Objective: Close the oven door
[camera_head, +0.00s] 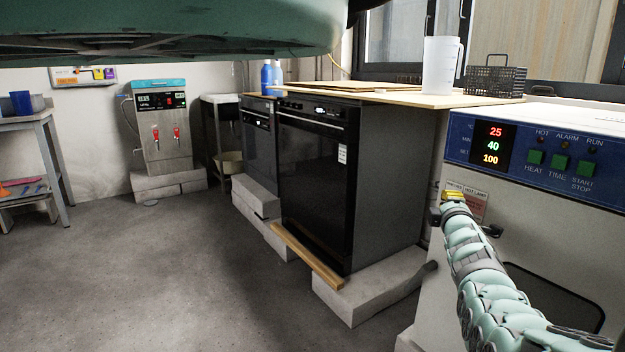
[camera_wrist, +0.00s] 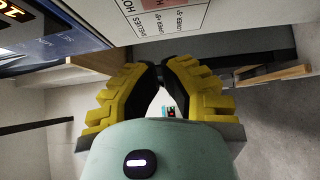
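The drying oven (camera_head: 465,165) stands at the right in the head view, white with a blue control panel and lit digits. Its pale front (camera_head: 500,215) has a dark window (camera_head: 560,295), partly behind my arm. Whether the door is fully shut or ajar I cannot tell. My gripper (camera_head: 451,196) is at the left part of the front, just below the panel, by a warning label (camera_head: 472,204). In the wrist view the yellow fingers of my gripper (camera_wrist: 161,75) meet at their tips with nothing seen between them. The oven's lettered front (camera_wrist: 130,18) is close beyond; contact is unclear.
A black appliance (camera_head: 315,180) on concrete blocks (camera_head: 350,300) stands left of the oven, under a wooden worktop (camera_head: 400,95) bearing a white jug (camera_head: 440,66) and a wire basket (camera_head: 497,80). A wooden strip (camera_head: 305,256) lies at its foot.

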